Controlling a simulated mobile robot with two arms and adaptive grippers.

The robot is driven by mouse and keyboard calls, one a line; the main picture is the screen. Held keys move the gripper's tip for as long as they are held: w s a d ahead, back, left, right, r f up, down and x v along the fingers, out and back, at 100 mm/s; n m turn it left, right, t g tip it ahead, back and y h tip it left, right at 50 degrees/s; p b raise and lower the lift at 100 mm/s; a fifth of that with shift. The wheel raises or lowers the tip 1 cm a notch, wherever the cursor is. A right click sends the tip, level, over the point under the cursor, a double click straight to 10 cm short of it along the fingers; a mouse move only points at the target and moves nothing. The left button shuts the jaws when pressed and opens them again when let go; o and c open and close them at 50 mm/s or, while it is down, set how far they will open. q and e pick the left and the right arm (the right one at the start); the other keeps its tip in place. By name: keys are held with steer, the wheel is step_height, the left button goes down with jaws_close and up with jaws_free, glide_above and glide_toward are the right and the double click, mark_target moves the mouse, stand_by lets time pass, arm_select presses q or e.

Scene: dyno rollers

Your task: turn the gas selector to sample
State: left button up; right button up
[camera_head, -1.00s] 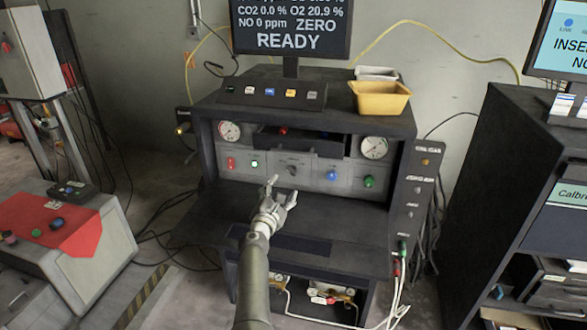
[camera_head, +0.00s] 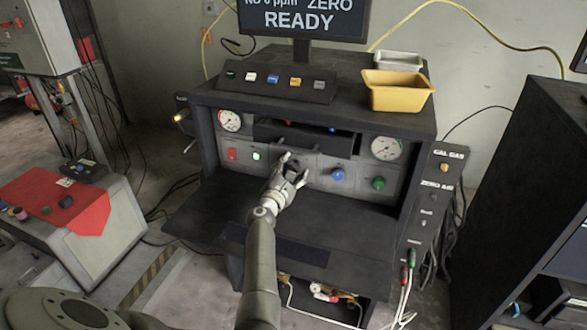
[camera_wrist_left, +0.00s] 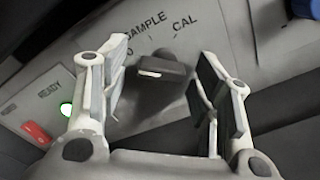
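The gas selector is a dark knob (camera_wrist_left: 165,75) with a white mark on its left end, in the left wrist view. It sits on a grey panel (camera_wrist_left: 90,85) with the printed words SAMPLE and CAL beyond it; another label is mostly hidden. My left gripper (camera_wrist_left: 162,55) is open, one finger on each side of the knob, with visible gaps. In the head view my left gripper (camera_head: 294,170) is in front of the panel's middle and largely covers the knob. My right gripper is not in view.
A red switch (camera_head: 232,154) and a lit green button (camera_head: 257,156) are left of the selector. A blue knob (camera_head: 338,174) and a green knob (camera_head: 378,183) are right of it. A dark drawer (camera_head: 305,138) juts out above. The dark shelf (camera_head: 355,215) below is clear.

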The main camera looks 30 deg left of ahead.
arm_select(q)
steer(key=c, duration=1)
steer(key=shift+m, duration=0.3)
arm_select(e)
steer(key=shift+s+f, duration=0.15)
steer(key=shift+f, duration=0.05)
arm_select(q)
steer(key=m+b, duration=0.2)
steer(key=m, duration=0.1)
steer(key=shift+m, duration=0.3)
steer(key=shift+r+m, duration=0.15)
steer(key=shift+m, duration=1.05)
steer(key=shift+r+m+b, duration=0.1)
steer(key=shift+m+b, duration=0.3)
steer(key=shift+m, duration=1.2)
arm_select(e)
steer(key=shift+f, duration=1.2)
